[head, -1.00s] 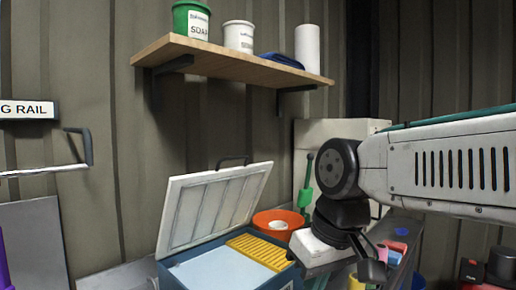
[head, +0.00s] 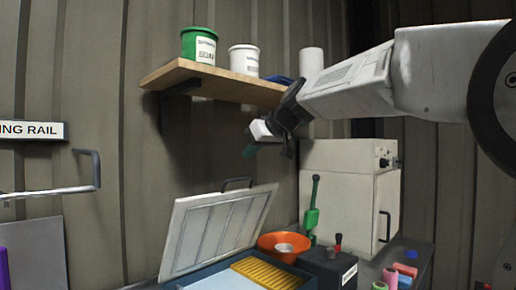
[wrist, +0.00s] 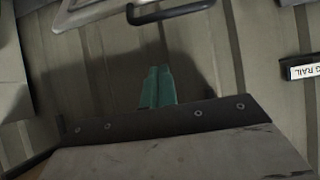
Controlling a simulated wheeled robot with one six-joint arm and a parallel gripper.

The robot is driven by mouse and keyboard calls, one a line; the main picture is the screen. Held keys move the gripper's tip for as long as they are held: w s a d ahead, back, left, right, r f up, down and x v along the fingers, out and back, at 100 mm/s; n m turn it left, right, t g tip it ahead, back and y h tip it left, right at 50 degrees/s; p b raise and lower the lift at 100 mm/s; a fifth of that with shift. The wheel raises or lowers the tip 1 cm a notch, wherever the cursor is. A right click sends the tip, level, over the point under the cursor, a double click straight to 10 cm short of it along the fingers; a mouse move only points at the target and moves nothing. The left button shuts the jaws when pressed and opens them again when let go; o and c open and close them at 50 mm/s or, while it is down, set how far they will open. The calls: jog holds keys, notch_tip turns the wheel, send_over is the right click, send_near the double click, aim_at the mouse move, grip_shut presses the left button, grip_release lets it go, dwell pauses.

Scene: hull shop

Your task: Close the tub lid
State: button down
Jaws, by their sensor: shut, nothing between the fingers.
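The tub (head: 205,283) sits low in the head view, blue-walled, with a yellow ribbed piece and a pale flat piece inside. Its white panelled lid (head: 217,232) stands open, tilted back toward the wall, with a dark handle (head: 237,181) on its top edge. The lid's handle also shows at the top of the wrist view (wrist: 170,13). My gripper (head: 249,151) is above and slightly right of the lid, below the shelf, apart from both. Its green fingers (wrist: 157,88) are together and empty in the wrist view.
A wooden shelf (head: 215,82) with a green bucket (head: 199,46) and white tub (head: 244,60) is above. Right of the tub are an orange bowl (head: 283,245), a green tool (head: 312,212), a black box (head: 326,266) and a white cabinet (head: 345,200). A rail (head: 50,190) is at left.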

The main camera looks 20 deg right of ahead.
aim_at(249, 178)
jog(key=x, duration=0.5)
jog(key=shift+s+f, duration=0.1)
jog(key=shift+f, duration=0.05)
jog(key=shift+s+d+f, duration=0.2)
jog(key=shift+s+f, duration=0.1)
jog(key=shift+s, duration=0.25)
jog(key=shift+s+d+f, duration=0.25)
jog(key=shift+s+f, duration=0.05)
jog(key=shift+s, duration=0.25)
jog(key=shift+s+d+f, duration=0.15)
jog(key=shift+s+f, duration=0.15)
jog(key=shift+f, duration=0.15)
